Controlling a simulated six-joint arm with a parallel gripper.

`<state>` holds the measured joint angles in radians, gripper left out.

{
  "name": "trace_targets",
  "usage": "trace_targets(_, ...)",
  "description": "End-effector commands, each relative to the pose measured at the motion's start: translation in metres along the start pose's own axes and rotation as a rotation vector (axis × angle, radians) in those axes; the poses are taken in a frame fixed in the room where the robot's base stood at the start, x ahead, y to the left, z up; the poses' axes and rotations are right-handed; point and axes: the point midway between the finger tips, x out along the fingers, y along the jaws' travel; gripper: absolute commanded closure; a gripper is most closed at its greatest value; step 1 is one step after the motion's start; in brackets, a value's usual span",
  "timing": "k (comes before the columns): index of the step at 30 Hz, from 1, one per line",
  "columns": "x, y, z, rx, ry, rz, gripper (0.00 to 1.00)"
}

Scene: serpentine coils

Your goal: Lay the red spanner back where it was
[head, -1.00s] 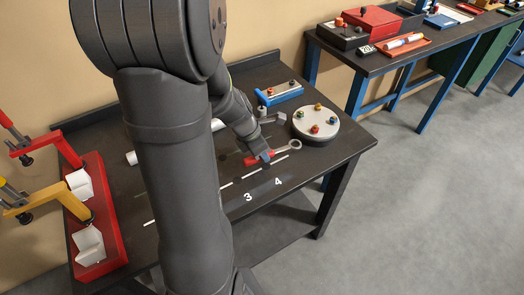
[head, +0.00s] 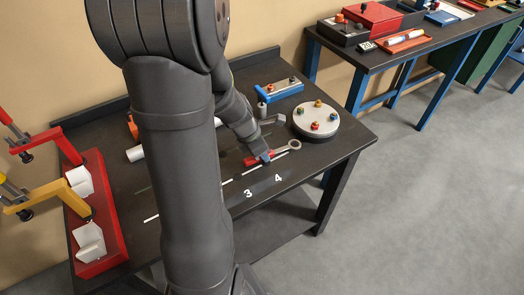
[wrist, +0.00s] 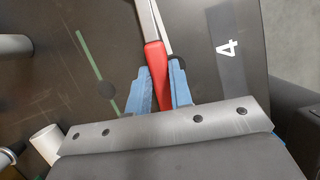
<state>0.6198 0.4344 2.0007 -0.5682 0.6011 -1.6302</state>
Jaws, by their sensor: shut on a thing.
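The red spanner has a red handle (wrist: 157,75) and a silver shank with a ring end (head: 294,145). My gripper (head: 265,157) is shut on the red handle, low over the dark bench top (head: 325,158). In the wrist view the blue fingers of my gripper (wrist: 161,88) stand on either side of the handle. The ring end points right in the head view, near a white line. I cannot tell whether the spanner touches the bench. My arm hides part of the bench.
A round plate with coloured knobs (head: 317,121) stands to the right, beyond the ring end. A blue fixture (head: 281,91) is behind. Numbers 3 and 4 (head: 278,178) mark the front. A red base with clamps (head: 101,240) stands left. White cylinders (wrist: 47,143) lie near my arm.

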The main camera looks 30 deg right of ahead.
Motion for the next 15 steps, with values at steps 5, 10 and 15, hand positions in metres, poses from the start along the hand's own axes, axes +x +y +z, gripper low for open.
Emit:
trace_targets(5,0.0024,0.0001,-0.0009,0.0,0.0,0.0,1.0)
trace_targets(10,0.0023,0.0001,-0.0008,0.0,0.0,0.0,0.75)
trace_targets(15,0.0022,0.0,-0.0008,0.0,0.0,0.0,0.55)
